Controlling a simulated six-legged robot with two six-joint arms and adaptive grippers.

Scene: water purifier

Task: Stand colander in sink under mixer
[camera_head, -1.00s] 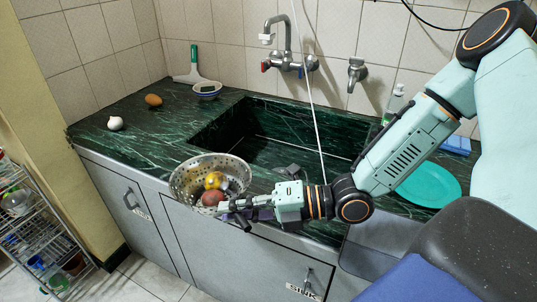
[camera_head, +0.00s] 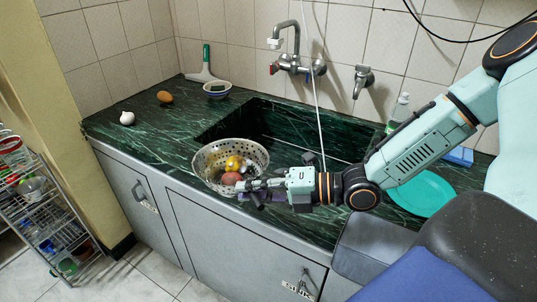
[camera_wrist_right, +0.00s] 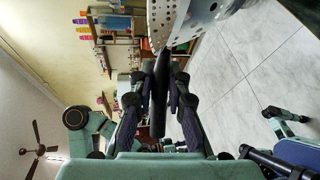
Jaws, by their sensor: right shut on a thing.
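The perforated metal colander (camera_head: 207,172) is held at the front left corner of the dark green sink (camera_head: 240,125), near the counter's front edge. It is roughly upright and holds a yellow item (camera_head: 233,162) and a reddish one (camera_head: 231,178). My right gripper (camera_head: 250,186) is shut on the colander's dark handle (camera_wrist_right: 160,92); the colander's side also shows in the right wrist view (camera_wrist_right: 190,22). I cannot tell whether its base touches the counter. The mixer (camera_head: 294,62) is on the wall behind the sink.
An egg (camera_head: 165,97), a garlic bulb (camera_head: 127,118), a small bowl (camera_head: 217,91) and a squeegee (camera_head: 205,62) are on the left counter. A teal plate (camera_head: 425,195) and a bottle (camera_head: 400,108) are at right. A thin white cord (camera_head: 316,90) hangs into the sink.

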